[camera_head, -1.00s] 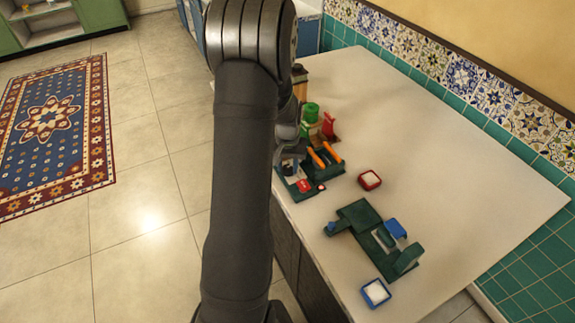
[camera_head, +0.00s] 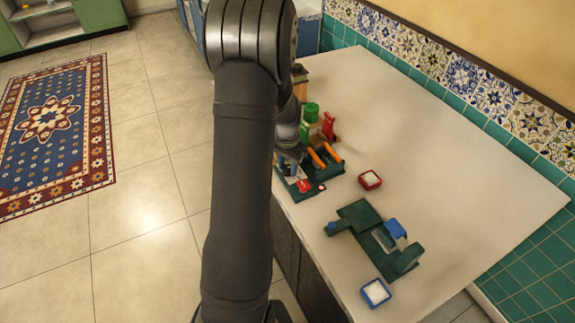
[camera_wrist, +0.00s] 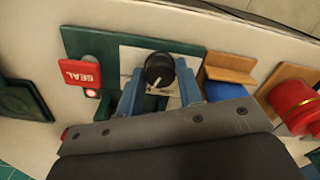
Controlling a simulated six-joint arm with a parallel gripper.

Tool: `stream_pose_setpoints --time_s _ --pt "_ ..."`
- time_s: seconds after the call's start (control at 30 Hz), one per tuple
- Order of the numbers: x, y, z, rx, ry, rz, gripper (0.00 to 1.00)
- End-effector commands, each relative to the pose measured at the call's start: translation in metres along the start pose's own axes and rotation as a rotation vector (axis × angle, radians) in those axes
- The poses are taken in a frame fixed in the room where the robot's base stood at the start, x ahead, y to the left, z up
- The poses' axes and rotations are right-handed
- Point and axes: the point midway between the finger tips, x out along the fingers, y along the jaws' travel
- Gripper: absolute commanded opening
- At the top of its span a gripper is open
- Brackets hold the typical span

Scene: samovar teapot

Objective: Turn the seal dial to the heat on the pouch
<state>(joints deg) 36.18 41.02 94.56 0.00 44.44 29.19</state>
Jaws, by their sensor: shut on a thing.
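The seal dial (camera_wrist: 159,69) is a round black knob with a white pointer, seen in the wrist view on a pale plate (camera_wrist: 128,56). Its pointer slants toward the lower left. My gripper (camera_wrist: 158,88) has its blue fingers on either side of the dial and is shut on it. A red block marked SEAL (camera_wrist: 80,73) is left of the dial on the same dark green base (camera_wrist: 100,42). The fingers hide parts of the plate, and its markings are too small to read. I cannot make out a pouch with a heat mark. In the head view my arm hides the dial.
A wooden block (camera_wrist: 229,68) and a red cylinder (camera_wrist: 293,103) stand right of the dial in the wrist view. The counter's right side is clear.

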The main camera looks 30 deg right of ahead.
Motion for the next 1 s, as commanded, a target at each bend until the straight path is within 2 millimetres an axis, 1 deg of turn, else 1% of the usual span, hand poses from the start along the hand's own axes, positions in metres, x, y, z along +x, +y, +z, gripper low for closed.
stream_pose_setpoints --time_s 0.33,0.37,0.4,0.47,0.8,0.93,1.0 --pt "-0.001 0.0 -0.001 0.002 0.002 -0.001 0.1" --pt "-0.001 0.0 -0.001 0.002 0.002 -0.001 0.35" --pt "-0.001 0.0 -0.001 0.001 0.002 -0.001 0.43" --pt "-0.001 0.0 -0.001 0.001 0.002 -0.001 0.55" --pt "-0.003 0.0 -0.001 0.001 0.002 -0.001 0.55" --pt "-0.016 -0.001 -0.001 0.001 0.003 -0.002 0.55" --pt "-0.029 -0.001 -0.001 0.001 0.005 -0.003 0.55"
